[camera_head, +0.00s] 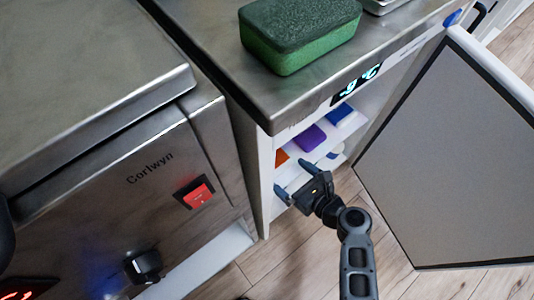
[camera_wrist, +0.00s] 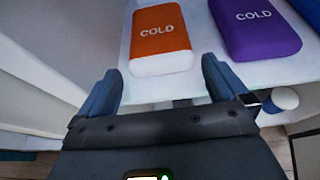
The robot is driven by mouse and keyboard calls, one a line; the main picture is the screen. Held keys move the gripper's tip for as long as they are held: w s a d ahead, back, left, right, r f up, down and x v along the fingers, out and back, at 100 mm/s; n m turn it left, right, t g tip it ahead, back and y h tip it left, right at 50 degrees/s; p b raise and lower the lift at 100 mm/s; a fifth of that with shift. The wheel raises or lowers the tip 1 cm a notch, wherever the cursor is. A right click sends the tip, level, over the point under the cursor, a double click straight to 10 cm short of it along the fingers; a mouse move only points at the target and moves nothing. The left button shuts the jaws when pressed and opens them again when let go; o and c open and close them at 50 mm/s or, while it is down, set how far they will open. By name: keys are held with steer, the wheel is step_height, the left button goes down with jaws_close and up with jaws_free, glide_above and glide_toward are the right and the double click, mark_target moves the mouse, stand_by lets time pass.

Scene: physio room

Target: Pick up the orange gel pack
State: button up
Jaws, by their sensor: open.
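The orange gel pack (camera_wrist: 160,38) lies on a white shelf inside the small fridge, with a white front end and the word COLD on it. In the head view only a sliver of it (camera_head: 281,157) shows at the left of the shelf. My gripper (camera_wrist: 162,85) is open and empty, its two blue-grey fingers apart, just in front of the pack's near end. The pack lies ahead of the gap between the fingertips, not between them. In the head view my gripper (camera_head: 298,179) is at the fridge opening.
A purple COLD pack (camera_wrist: 254,25) lies right of the orange one; a blue pack (camera_head: 341,114) is farther right. The open fridge door (camera_head: 450,150) stands to the right. The fridge side wall (camera_wrist: 40,70) is close on the left. A green block (camera_head: 300,32) sits on the fridge top.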

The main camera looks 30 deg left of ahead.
mark_target(284, 170)
steer(key=b+x, duration=0.1)
steer(key=x, duration=0.2)
steer(key=shift+w+a+f, duration=0.1)
steer(key=shift+a, duration=0.1)
steer(key=shift+c, duration=0.4)
steer(key=c, duration=0.7)
steer(key=shift+c, duration=0.7)
